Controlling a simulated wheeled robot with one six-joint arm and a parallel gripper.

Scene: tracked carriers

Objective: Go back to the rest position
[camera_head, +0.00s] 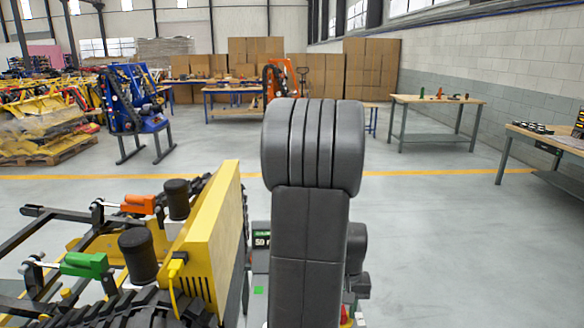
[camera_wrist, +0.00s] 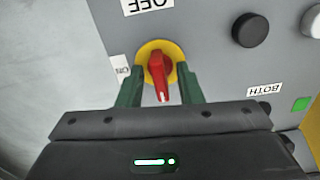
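In the wrist view my gripper (camera_wrist: 159,88) has two green fingers, spread apart on either side of a red rotary switch (camera_wrist: 158,72) on a yellow round base. Gaps show between the fingers and the red knob, so it is not clamped. The knob's white-marked end points down in the picture, towards my gripper. The switch sits on a grey panel (camera_wrist: 215,60) with upside-down labels OFF, ON and BOTH. In the head view my arm stands in the middle and hides my gripper and the switch.
A yellow tracked carrier (camera_head: 215,235) with an orange handle (camera_head: 138,204) and a green handle (camera_head: 85,265) stands close on the left. Black knobs (camera_wrist: 250,30) stick out of the panel. Workbenches (camera_head: 435,100) stand at the back right. The floor (camera_head: 440,245) on the right is clear.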

